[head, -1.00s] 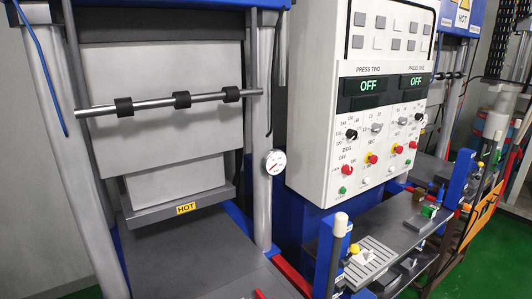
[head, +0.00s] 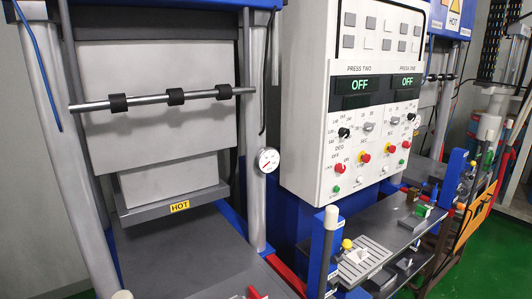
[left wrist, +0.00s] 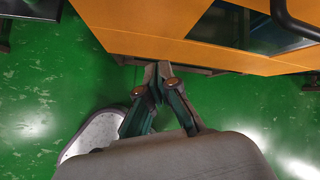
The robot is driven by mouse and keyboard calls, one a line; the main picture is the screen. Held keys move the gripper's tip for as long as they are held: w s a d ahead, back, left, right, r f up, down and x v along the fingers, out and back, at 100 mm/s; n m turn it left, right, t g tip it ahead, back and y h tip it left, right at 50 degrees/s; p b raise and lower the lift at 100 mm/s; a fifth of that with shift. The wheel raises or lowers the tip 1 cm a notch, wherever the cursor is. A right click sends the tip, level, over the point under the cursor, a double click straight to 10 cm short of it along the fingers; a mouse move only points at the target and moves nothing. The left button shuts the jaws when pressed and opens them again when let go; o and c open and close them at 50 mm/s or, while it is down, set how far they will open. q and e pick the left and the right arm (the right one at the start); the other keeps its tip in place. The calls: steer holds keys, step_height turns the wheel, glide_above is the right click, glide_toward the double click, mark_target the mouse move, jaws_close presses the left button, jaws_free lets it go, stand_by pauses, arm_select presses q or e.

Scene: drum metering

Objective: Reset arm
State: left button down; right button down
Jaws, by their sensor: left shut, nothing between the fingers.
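My left gripper (left wrist: 157,75) shows in the left wrist view, pointing over the green floor beside an orange cabinet. Its fingertips are together with nothing between them. Neither of my grippers shows in the head view. In the head view a control panel (head: 345,185) carries two displays that read OFF, labelled PRESS TWO and PRESS ONE. A press (head: 150,150) with a HOT label (head: 180,206) stands to its left.
A grey press table (head: 190,255) fills the lower left. A shelf with a slotted plate (head: 362,262) is at the lower right. An orange cabinet (left wrist: 190,30) borders the left gripper's fingertips. Green floor (left wrist: 240,110) lies open around it.

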arm_select(q)
steer(key=s+a+f+n+g+h+b, duration=0.1)
steer(key=s+a+f+n+g, duration=0.1)
steer(key=s+f+n, duration=0.5)
steer(key=s+a+f+n+g+h+b, duration=0.15)
steer(key=s+f, duration=0.35)
steer(key=f, duration=0.6)
steer(key=s+a+f+n+g+b, duration=0.1)
steer(key=s+a+f+n, duration=0.4)
steer(key=s+n, duration=0.1)
steer(key=s+a+f+n+g+b, duration=0.1)
steer(key=s+a+f+n, duration=0.4)
steer(key=s+n, duration=0.2)
steer(key=shift+s+f+h, duration=0.15)
steer(key=shift+s+h, duration=0.3)
steer(key=shift+s, duration=0.35)
